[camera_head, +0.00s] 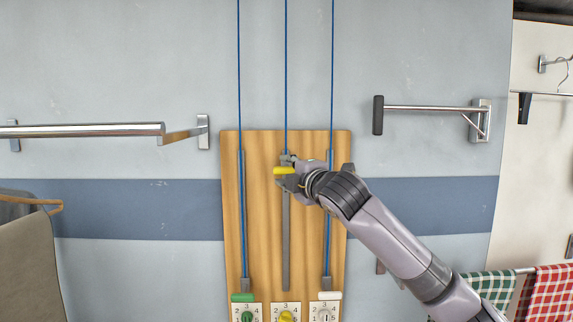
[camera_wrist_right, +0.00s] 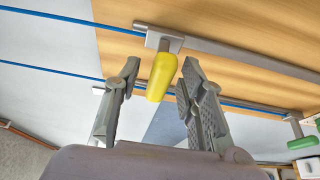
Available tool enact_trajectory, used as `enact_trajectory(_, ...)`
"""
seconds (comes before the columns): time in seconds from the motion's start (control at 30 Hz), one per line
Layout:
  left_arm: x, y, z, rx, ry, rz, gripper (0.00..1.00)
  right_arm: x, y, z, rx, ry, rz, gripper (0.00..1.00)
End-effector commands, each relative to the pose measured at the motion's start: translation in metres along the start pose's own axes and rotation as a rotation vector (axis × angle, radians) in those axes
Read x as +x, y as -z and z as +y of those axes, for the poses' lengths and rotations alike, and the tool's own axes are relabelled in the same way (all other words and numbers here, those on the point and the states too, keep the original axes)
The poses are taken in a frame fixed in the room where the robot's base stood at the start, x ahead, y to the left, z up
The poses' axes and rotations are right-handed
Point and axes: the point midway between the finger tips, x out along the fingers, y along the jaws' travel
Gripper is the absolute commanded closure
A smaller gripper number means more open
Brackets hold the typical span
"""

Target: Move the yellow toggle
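The yellow toggle (camera_head: 283,171) sits near the top of the middle grey track (camera_head: 286,240) on a wooden board (camera_head: 262,220). A blue cord runs up from it. My right gripper (camera_head: 290,167) is at the toggle and partly covers its mount. In the right wrist view the yellow toggle (camera_wrist_right: 161,77) lies between the two spread fingertips of the right gripper (camera_wrist_right: 160,78). A gap shows on its left side; the right finger is closer, and contact there is unclear. My left gripper is not in view.
A green toggle (camera_head: 242,297) and a white toggle (camera_head: 330,295) sit low on the side tracks. Numbered dials, including a yellow one (camera_head: 286,315), are below. Metal rails (camera_head: 85,130) (camera_head: 430,108) stick out on both sides of the board.

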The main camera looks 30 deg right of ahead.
Motion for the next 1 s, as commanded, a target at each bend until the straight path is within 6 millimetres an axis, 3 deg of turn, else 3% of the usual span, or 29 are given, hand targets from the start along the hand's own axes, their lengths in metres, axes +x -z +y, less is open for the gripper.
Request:
enact_trajectory(0.37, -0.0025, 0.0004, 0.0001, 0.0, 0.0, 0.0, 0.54, 0.0069, 0.0005, -0.0005, 0.0, -0.001, 0.001, 0.63)
enact_trajectory(0.9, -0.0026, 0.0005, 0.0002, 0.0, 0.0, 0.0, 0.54, 0.0066, 0.0003, -0.0004, 0.0, 0.0, 0.001, 0.99)
enact_trajectory(1.0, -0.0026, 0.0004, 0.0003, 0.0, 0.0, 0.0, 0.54, 0.0066, 0.0003, -0.0004, 0.001, 0.0, 0.001, 1.0)
